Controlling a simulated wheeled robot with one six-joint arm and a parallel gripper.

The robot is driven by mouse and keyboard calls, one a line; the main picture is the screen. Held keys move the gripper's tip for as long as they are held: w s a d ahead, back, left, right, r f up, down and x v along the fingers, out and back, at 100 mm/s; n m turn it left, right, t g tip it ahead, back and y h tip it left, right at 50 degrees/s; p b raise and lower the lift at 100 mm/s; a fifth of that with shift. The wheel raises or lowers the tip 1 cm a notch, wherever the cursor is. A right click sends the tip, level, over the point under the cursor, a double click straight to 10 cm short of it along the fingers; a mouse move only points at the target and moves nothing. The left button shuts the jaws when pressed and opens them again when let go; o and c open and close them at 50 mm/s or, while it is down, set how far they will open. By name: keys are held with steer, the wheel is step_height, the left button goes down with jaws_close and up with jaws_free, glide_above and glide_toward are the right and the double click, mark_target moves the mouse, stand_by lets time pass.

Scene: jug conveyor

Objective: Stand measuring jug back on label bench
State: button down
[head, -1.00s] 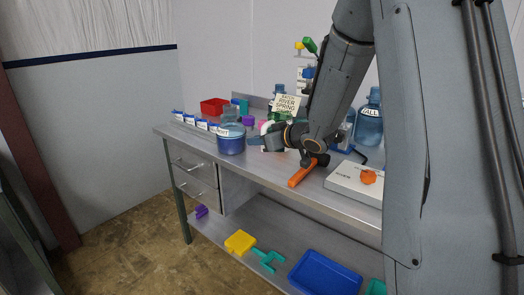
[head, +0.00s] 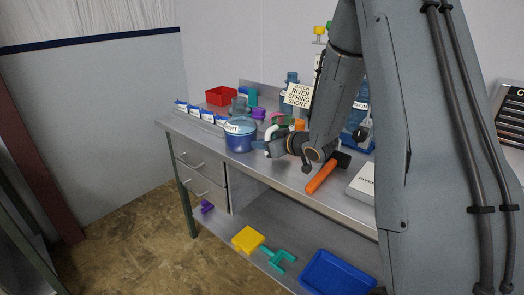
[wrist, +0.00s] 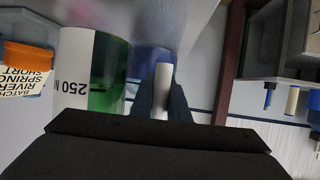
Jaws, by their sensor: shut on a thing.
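The measuring jug (wrist: 90,75) fills the left of the wrist view, clear with green contents and a white label reading "250 M". Its pale handle (wrist: 164,88) lies between my gripper's dark fingers (wrist: 163,100). My gripper (head: 266,146) is shut on the handle, low over the label bench (head: 262,173), just right of a blue lidded tub (head: 239,137). In the head view the jug is mostly hidden behind my gripper and arm. The jug stands the same way up as the batch sign; whether its base touches the bench cannot be told.
The batch sign (head: 298,95) stands behind my gripper. An orange-handled tool (head: 322,178) and a white box (head: 362,184) lie to the right. The bench's front strip is mostly clear.

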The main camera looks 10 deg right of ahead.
steer(key=shift+f, duration=1.4)
steer(key=shift+f, duration=0.2)
steer(key=c, duration=1.7)
jaws_free()
steer(key=shift+r, duration=0.25)
steer(key=b+v, duration=0.1)
steer(key=v, duration=1.1)
